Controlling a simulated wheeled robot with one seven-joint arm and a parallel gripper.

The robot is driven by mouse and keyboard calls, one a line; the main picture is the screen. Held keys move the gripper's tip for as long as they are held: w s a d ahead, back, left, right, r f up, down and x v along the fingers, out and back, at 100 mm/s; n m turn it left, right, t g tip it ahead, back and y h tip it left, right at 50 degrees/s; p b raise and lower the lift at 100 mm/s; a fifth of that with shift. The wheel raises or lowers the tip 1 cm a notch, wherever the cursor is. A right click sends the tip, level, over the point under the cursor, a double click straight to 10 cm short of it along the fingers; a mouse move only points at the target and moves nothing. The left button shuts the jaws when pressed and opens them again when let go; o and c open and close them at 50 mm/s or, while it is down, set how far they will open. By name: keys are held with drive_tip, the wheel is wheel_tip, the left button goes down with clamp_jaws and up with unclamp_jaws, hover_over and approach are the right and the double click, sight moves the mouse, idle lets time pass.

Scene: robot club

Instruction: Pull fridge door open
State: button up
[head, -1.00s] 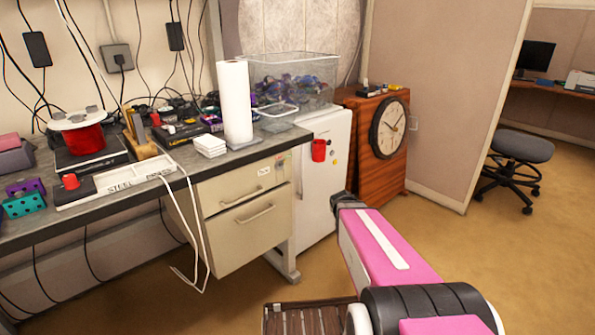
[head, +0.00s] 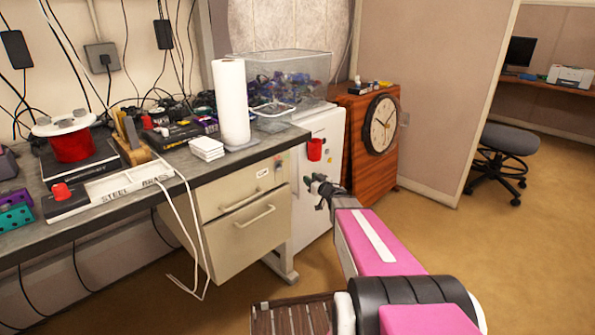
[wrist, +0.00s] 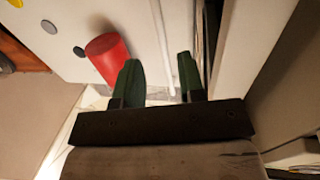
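The small white fridge (head: 327,130) stands just past the desk's right end, its door closed. My gripper (head: 316,188) is in front of the door in the head view. In the wrist view the white door (wrist: 110,22) fills the upper middle, with a thin white upright handle bar (wrist: 162,45). My gripper's two dark green fingers (wrist: 160,80) are apart, and the bar's lower part shows between them. I cannot tell how deep the bar sits between the fingers. A red cup-like holder (head: 315,149) on the door is close to the left finger in the wrist view (wrist: 108,58).
A desk with drawers (head: 240,210) stands left of the fridge, its edge close to the handle side. A wooden cabinet with a clock (head: 372,172) stands right. A clear bin (head: 285,75) sits above the fridge. Floor (head: 420,235) in front is open.

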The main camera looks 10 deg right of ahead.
drive_tip(key=x, duration=1)
clamp_jaws()
